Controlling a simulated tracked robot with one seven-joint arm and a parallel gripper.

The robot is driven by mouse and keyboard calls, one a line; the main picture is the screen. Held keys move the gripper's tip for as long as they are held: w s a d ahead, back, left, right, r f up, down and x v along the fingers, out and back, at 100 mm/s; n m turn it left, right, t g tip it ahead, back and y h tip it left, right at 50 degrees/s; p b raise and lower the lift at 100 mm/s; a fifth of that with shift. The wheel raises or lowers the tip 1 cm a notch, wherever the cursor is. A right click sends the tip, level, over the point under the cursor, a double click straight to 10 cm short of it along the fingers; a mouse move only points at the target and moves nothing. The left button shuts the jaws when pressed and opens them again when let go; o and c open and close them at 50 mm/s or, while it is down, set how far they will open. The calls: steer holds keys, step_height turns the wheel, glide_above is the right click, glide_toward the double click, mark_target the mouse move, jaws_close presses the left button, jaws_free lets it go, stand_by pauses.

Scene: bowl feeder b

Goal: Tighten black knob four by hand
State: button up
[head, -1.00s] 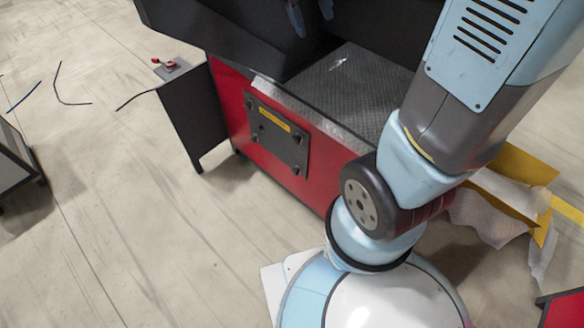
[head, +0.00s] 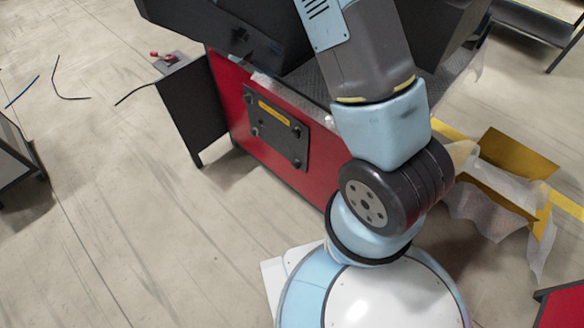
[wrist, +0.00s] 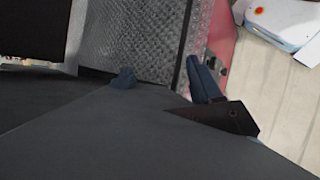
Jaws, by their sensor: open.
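A dark plate (head: 277,130) with a yellow label is mounted on the red side of the machine. Black knobs sit at its corners, among them an upper left knob (head: 248,98), an upper right knob (head: 297,131) and a lower right knob (head: 296,163). I cannot tell which is number four, nor how tight any is. My gripper (wrist: 162,72) shows in the wrist view as two separated dark blue fingers, open with nothing between them, over the grey textured machine top. The left finger is mostly hidden. The head view does not clearly show the gripper.
The black hopper (head: 215,28) rises behind the red panel (head: 235,95). A large dark surface (wrist: 130,135) fills the lower wrist view. A yellow open box (head: 518,152) with white wrapping lies at right. Floor in front of the plate is clear. A black side table (head: 190,110) stands left.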

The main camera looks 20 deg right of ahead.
steer(key=w+a+f+n+t+h, duration=0.1)
steer(key=a+f+n+h, duration=0.1)
steer(key=f, duration=0.5)
steer(key=w+a+f+n+h, duration=0.1)
steer(key=a+f, duration=0.1)
steer(key=f, duration=0.5)
steer(key=n+t+h, duration=0.2)
steer(key=n+t, duration=0.8)
glide_toward(294, 167)
steer(key=x, duration=0.9)
steer(key=shift+w+f, duration=0.15)
steer(key=c, duration=1)
